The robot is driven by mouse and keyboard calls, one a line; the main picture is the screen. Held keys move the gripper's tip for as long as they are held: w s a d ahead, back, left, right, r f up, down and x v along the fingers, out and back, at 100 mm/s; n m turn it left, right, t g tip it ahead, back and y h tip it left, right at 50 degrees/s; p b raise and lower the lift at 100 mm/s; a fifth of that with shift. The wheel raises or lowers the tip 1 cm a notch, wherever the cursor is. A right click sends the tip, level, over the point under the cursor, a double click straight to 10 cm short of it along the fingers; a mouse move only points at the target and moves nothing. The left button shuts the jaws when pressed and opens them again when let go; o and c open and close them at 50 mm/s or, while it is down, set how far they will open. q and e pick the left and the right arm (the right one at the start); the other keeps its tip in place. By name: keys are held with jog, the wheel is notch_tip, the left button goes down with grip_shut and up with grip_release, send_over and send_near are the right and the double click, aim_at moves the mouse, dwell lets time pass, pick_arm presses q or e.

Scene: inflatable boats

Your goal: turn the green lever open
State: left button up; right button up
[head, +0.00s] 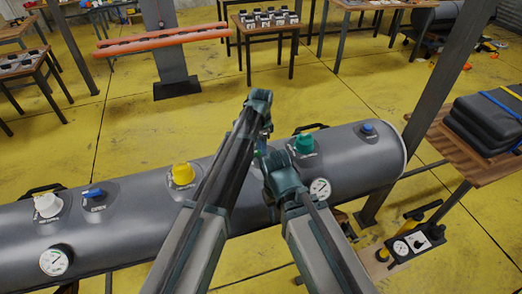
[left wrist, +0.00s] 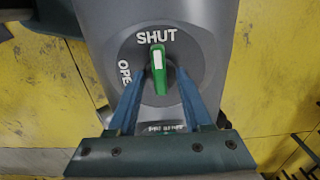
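The green lever (left wrist: 159,70) shows in the left wrist view on a round dark dial on the grey tube. It has a white stripe and points up at the word SHUT; the letters OPE show at the dial's left. My left gripper (left wrist: 161,80) is open, with one blue finger on each side of the lever and a visible gap to both. In the head view my left arm reaches over the grey tube (head: 130,222) and mostly hides the lever. My right arm (head: 281,175) is beside it; its gripper does not show.
The tube also carries a yellow knob (head: 181,174), a teal knob (head: 304,143), a white knob (head: 48,205), blue levers (head: 93,193) and gauges (head: 320,188). A wooden table with dark folded bundles (head: 488,125) stands at the right. Yellow floor lies open beyond the tube.

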pick_arm(q)
grip_shut()
dwell(0.3)
jog(key=n, duration=0.5)
jog(key=shift+s+d, duration=0.1)
jog(key=shift+s, duration=0.05)
jog(key=n, duration=0.4)
jog(key=shift+s+d+n, duration=0.1)
jog(key=shift+d+n, duration=0.05)
jog(key=shift+n, duration=0.15)
jog(key=n, duration=0.4)
jog(key=shift+d, duration=0.15)
jog(key=shift+d+n, duration=0.1)
jog(key=shift+n, duration=2)
